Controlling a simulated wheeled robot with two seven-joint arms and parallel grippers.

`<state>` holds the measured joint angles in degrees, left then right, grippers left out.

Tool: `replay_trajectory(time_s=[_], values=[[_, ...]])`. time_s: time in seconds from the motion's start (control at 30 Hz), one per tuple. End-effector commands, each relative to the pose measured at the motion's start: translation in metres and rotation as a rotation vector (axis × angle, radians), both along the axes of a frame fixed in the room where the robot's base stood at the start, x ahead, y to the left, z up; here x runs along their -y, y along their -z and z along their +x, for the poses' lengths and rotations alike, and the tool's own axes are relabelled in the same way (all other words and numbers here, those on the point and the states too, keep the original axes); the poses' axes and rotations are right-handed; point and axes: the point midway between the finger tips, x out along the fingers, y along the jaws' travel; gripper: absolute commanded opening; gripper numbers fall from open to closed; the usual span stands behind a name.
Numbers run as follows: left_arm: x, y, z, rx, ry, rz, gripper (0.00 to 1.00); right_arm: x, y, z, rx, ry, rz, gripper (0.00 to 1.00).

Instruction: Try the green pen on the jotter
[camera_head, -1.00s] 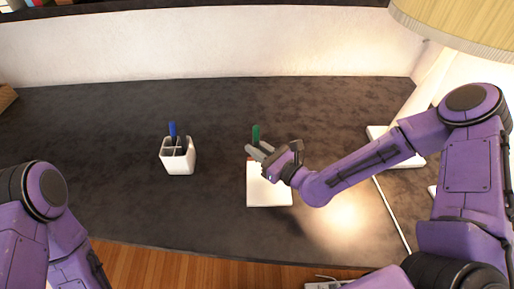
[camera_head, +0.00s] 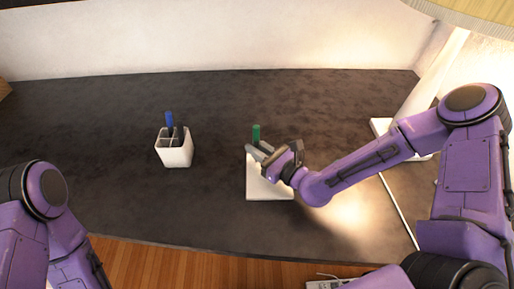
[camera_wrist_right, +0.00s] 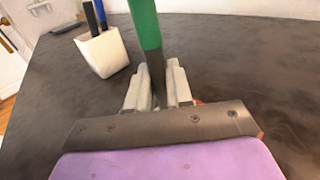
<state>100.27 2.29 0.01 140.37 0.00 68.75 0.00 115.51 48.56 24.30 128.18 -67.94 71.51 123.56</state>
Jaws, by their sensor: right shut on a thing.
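The green pen (camera_head: 256,133) stands roughly upright in my right gripper (camera_head: 255,151), which is shut on it above the far part of the jotter. In the right wrist view the pen (camera_wrist_right: 147,25) rises between the two grey fingers (camera_wrist_right: 158,88); its lower end is hidden. The white jotter (camera_head: 268,190) lies on the dark desk, partly covered by my right gripper and wrist. I cannot tell whether the pen's tip touches the jotter. My left gripper is out of view; only my left arm shows.
A white pen holder (camera_head: 176,154) with a blue pen (camera_head: 169,119) and a dark pen stands left of the jotter; it also shows in the right wrist view (camera_wrist_right: 103,54). A lamp shade (camera_head: 470,14) hangs at the upper right. The desk between holder and jotter is clear.

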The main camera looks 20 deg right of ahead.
Motion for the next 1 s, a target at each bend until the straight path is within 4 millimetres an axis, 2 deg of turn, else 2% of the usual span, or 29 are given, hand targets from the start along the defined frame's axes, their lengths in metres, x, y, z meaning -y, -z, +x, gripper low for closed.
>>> replay_trajectory(time_s=[0.27, 1.0], values=[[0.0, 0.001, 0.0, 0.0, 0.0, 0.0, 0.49, 0.001, 0.001, 0.0, 0.0, 0.0, 0.0, 0.0], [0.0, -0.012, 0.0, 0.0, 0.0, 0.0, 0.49, 0.035, 0.0, -0.01, 0.001, 0.002, 0.0, 0.0]])
